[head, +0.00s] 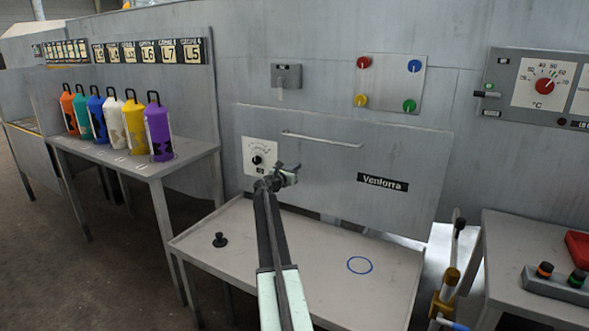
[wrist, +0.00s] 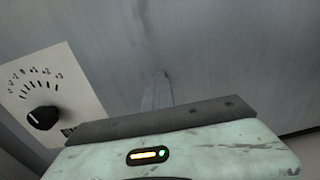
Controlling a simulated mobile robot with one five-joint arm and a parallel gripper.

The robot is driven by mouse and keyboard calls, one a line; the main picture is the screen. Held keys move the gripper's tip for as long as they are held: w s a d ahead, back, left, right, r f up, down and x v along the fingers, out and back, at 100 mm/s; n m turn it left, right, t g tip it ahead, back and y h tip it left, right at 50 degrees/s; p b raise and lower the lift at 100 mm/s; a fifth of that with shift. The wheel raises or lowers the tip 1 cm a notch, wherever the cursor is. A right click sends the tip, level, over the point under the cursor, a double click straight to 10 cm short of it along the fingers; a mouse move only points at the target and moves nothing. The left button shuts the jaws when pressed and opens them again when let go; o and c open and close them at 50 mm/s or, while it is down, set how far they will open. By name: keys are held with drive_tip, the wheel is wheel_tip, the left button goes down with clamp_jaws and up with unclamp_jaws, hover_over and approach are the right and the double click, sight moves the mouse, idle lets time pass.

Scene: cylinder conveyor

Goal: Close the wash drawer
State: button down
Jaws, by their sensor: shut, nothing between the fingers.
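The likely wash drawer is a wide grey front panel (head: 335,165) in the middle of the head view. It has a bar handle (head: 322,140) along its top, a dial plate (head: 261,158) at its left and a "Ventorra" label (head: 382,182). I cannot tell how far out it stands. My gripper (head: 286,176) is shut and empty, in front of the panel just right of the dial. In the wrist view the grey panel (wrist: 220,50) fills the background, with the dial (wrist: 43,118) at left. I cannot tell whether my gripper touches the panel.
Below the panel is a grey table (head: 310,255) with a black knob (head: 220,240) and a blue ring (head: 360,265). Several coloured cylinders stand on a bench (head: 190,158) at left. A control table (head: 510,250) stands at right.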

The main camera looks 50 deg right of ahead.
drive_tip(key=shift+w+d+r, duration=0.3)
drive_tip(key=shift+w+d, duration=0.1)
drive_tip(key=shift+a, duration=0.1)
drive_tip(key=s+a, duration=0.2)
drive_tip(key=a, duration=1.2)
drive_tip(key=shift+s+a+f, duration=0.25)
drive_tip(key=shift+s+f, duration=0.05)
drive_tip(key=shift+s, duration=0.05)
